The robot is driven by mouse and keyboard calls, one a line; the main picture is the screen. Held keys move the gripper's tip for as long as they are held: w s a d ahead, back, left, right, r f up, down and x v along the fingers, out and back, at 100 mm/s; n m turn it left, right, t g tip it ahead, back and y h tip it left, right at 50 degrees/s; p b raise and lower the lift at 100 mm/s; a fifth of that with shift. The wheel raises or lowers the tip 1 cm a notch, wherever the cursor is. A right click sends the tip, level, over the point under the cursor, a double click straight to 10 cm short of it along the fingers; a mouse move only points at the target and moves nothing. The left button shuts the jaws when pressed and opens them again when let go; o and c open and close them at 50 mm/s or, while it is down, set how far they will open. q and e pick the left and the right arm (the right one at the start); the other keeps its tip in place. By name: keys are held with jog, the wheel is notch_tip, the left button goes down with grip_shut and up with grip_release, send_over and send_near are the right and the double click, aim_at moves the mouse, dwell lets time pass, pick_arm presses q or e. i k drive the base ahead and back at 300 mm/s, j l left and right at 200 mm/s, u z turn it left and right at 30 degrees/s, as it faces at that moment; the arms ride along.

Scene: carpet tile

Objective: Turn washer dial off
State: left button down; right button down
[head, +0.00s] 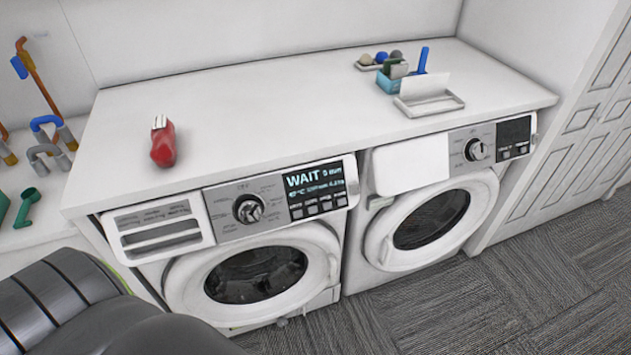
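The left washer (250,240) stands under the white counter, with its round door shut. Its dial (248,209) is a dark and silver knob at the middle of the control panel. The display (316,188) beside the dial is lit and reads "WAIT". A second machine (430,215) stands to the right, with its own silver dial (476,150) and a dark display (513,136). No gripper shows in the head view; only a dark arm part of mine fills the lower left corner, apart from the dial.
The white counter (270,115) carries a red object (163,143), a blue container (390,82) and a white tray (430,104). Pipe-like pieces (50,145) are at the left. Grey carpet (450,310) in front is clear. A panelled door (585,140) is at the right.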

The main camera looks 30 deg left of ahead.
aim_at(250, 211)
jog(key=u, duration=1.5)
